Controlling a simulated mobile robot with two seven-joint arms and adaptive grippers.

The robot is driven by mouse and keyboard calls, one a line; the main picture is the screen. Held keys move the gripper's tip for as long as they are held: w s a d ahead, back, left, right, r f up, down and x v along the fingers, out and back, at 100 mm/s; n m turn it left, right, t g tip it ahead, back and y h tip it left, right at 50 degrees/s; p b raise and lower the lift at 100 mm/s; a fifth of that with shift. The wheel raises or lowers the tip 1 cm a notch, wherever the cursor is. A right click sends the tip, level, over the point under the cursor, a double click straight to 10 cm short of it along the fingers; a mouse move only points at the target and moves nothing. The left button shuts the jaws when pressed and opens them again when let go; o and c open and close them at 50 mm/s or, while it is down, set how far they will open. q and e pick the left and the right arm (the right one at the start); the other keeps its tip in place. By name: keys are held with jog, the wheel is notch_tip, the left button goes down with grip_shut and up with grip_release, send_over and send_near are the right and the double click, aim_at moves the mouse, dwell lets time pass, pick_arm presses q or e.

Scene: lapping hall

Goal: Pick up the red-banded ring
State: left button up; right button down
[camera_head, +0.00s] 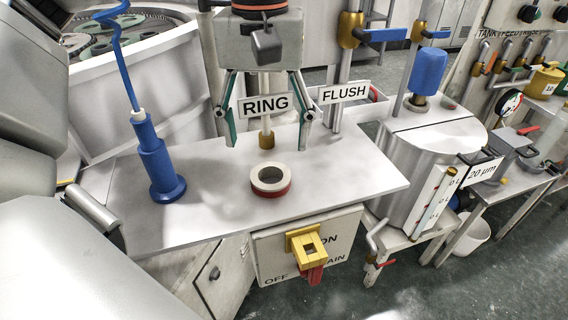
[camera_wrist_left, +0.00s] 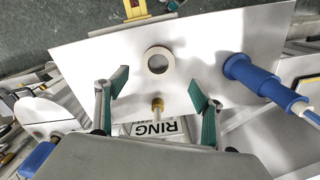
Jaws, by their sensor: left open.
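The red-banded ring (camera_head: 270,181) lies flat on the light grey bench top (camera_head: 350,175), a pale ring with a red band around its side. In the left wrist view the ring (camera_wrist_left: 158,52) shows from above, beyond and between the fingertips. My left gripper (camera_head: 268,138) is open and empty, with its green-padded fingers apart, behind and above the ring and not touching it. In the left wrist view the left gripper (camera_wrist_left: 158,85) also shows open. My right gripper is not in view.
A blue bottle-like tool (camera_head: 157,165) with a coiled hose stands left of the ring. The RING sign (camera_head: 266,104) on a brass-based post is between my fingers, and the FLUSH sign (camera_head: 344,92) is to the right. A yellow-handled switch box (camera_head: 270,258) hangs below the front edge. Bench right of the ring is clear.

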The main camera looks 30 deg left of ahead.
aim_at(270, 169)
pick_arm(q)
notch_tip(270, 169, down, 3)
jog(key=shift+s+r, duration=0.1)
jog(key=f, duration=0.5)
jog(key=shift+d+b, duration=0.2)
jog(key=shift+b, duration=0.1)
jog(key=shift+r, duration=0.1)
jog(key=c, duration=1.5)
